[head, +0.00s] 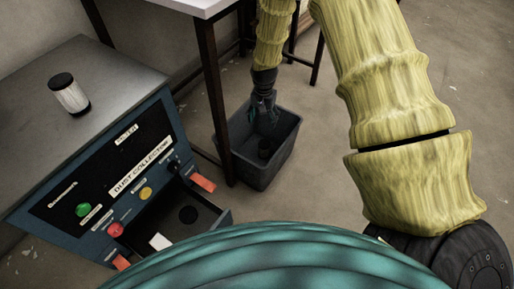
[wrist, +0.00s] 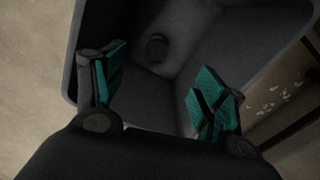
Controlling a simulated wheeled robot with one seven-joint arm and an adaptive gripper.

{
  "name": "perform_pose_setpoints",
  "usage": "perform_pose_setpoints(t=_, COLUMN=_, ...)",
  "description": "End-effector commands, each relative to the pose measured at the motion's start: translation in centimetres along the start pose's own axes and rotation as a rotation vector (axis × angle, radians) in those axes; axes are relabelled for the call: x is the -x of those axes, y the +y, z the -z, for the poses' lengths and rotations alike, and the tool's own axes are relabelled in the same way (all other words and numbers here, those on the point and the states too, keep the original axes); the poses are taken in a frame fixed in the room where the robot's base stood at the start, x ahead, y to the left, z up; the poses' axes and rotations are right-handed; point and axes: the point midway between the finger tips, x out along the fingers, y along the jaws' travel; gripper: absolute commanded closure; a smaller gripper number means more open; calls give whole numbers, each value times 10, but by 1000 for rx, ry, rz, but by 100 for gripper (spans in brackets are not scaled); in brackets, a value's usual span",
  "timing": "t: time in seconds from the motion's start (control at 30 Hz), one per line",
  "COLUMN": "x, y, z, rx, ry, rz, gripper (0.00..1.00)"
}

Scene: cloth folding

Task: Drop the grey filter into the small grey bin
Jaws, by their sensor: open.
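The small grey bin (head: 283,158) stands on the floor beside a table leg. It fills much of the wrist view (wrist: 85,30). A small dark round piece, which looks like the grey filter (head: 264,152), lies on the bin's floor. In the wrist view the filter (wrist: 156,46) rests inside, apart from my fingers. My gripper (head: 263,108) points down over the bin's opening. Its teal-padded fingers are spread apart with nothing between them in the wrist view (wrist: 158,92).
The blue dust collector (head: 60,205) stands at left with its drawer (head: 222,217) open. Floor right of the bin is clear.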

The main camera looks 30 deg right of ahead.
Motion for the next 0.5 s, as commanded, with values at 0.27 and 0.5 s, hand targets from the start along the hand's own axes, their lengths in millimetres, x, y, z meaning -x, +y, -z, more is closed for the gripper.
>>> perform_pose_setpoints(t=0.27, x=43, y=0, z=0, rx=0, ry=1, rz=1, gripper=28)
perform_pose_setpoints(t=0.5, x=66, y=0, z=0, rx=0, ry=0, rz=1, gripper=28)
